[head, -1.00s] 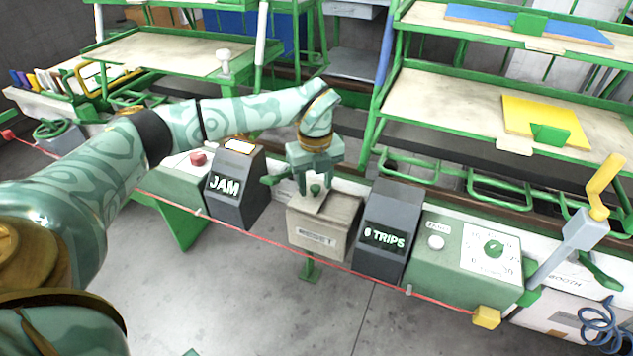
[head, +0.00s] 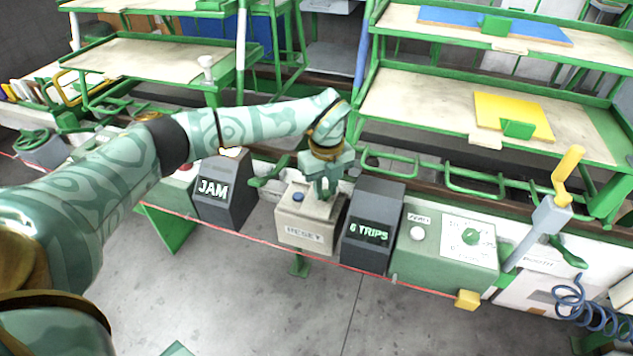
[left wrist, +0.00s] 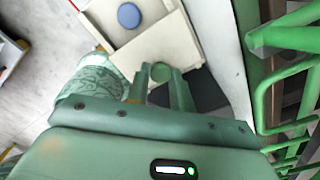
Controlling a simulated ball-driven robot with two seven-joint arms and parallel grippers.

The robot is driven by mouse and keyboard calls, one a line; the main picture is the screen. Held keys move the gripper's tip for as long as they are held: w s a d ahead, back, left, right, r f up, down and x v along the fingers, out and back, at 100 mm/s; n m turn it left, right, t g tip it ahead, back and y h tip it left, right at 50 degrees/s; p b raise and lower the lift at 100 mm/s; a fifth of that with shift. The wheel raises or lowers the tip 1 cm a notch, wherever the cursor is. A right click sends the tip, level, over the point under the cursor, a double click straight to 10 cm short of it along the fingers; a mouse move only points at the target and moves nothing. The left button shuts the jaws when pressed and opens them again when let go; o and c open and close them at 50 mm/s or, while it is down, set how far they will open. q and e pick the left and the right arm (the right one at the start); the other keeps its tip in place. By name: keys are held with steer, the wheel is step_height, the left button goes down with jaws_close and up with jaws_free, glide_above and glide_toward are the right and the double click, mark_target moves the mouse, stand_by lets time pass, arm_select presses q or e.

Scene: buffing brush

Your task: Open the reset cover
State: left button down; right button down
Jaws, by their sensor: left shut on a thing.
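The beige reset box (head: 303,236) stands between the two dark display boxes, with a worn RESET label on its front. A blue button (head: 297,197) shows uncovered on the left part of its top, and also in the left wrist view (left wrist: 128,15). The pale cover (left wrist: 160,47) lies at the right of the button, with a round green knob (left wrist: 160,72) on it. My left gripper (head: 324,192) is shut on this knob, over the right side of the box. In the head view the gripper hides the knob and much of the cover. My right gripper is not in view.
The dark JAM box (head: 222,190) stands to the left and the dark TRIPS box (head: 372,228) close to the right. A red cord (head: 255,240) runs along the front. Green rails (head: 390,165) and shelves stand behind.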

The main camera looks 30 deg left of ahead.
mark_target(325, 192)
arm_select(q)
steer(key=c, duration=1.2)
jaws_free()
steer(key=shift+r, duration=0.1)
step_height(325, 192, up, 16)
steer(key=p, duration=0.5)
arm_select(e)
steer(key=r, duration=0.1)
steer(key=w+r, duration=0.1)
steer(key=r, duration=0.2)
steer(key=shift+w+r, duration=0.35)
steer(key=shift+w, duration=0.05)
